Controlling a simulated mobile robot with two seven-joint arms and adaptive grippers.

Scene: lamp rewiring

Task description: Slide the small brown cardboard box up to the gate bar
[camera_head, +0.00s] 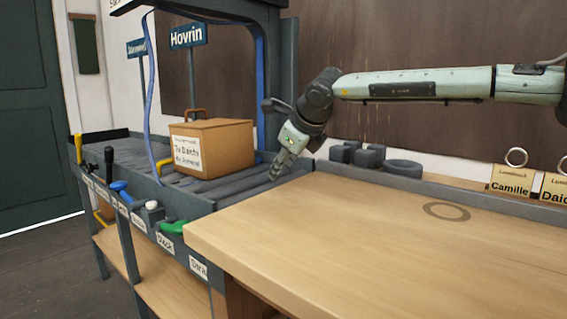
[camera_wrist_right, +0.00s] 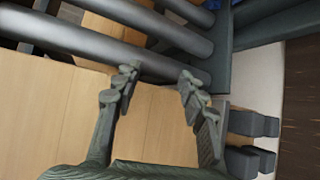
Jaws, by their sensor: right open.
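The small brown cardboard box (camera_head: 228,145) sits on the grey roller conveyor (camera_head: 235,188), with a handwritten white label on its front. A yellow bar (camera_head: 163,164) shows low at the box's left side; I cannot tell for certain whether it is the gate bar. My right gripper (camera_head: 279,171) is low over the conveyor's right end, right of the box and apart from it. In the right wrist view, its open, empty fingers (camera_wrist_right: 158,75) point toward the rollers (camera_wrist_right: 150,62). The box is out of that view. My left gripper is not in view.
A wooden table (camera_head: 390,235) adjoins the conveyor on the right. Several coloured levers with labels, including a green one (camera_head: 172,227), line the conveyor's front.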

